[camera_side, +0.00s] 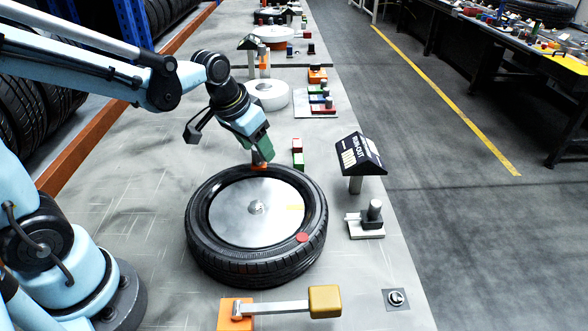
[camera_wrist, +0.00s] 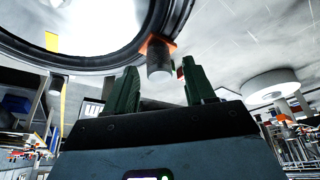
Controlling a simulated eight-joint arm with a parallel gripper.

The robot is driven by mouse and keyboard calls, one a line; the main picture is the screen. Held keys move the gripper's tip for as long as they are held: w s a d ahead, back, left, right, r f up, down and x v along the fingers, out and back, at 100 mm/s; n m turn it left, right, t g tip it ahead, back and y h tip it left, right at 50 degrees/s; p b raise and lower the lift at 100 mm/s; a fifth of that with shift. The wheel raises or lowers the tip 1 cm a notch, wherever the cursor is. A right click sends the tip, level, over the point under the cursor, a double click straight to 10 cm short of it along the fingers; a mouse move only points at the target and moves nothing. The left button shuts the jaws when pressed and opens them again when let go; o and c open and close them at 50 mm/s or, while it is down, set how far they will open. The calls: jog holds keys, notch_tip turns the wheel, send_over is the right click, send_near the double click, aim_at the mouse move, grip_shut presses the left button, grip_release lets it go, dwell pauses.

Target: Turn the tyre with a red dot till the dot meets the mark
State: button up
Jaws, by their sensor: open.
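A black tyre (camera_side: 250,264) lies flat around a silver disc (camera_side: 240,215). The red dot (camera_side: 302,238) is on its near right sidewall. A yellow stripe (camera_side: 295,208) on the disc lies a little beyond the dot, apart from it; I cannot tell whether it is the mark. A knurled grey knob (camera_wrist: 159,62) with an orange base (camera_side: 260,167) stands at the tyre's far edge. My gripper (camera_side: 264,154) is open above that edge. In the wrist view its green fingers (camera_wrist: 162,80) are on either side of the knob, and no contact is visible.
A yellow-ended lever on an orange block (camera_side: 236,314) lies in front of the tyre. A black sign (camera_side: 360,154) and a small clamp-like fixture (camera_side: 368,220) stand to the right. Red and green blocks (camera_side: 298,153) and a white round stand (camera_side: 267,95) are beyond.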

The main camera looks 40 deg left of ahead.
jog(key=shift+w+f, duration=0.25)
jog(key=shift+f, duration=0.4)
grip_shut()
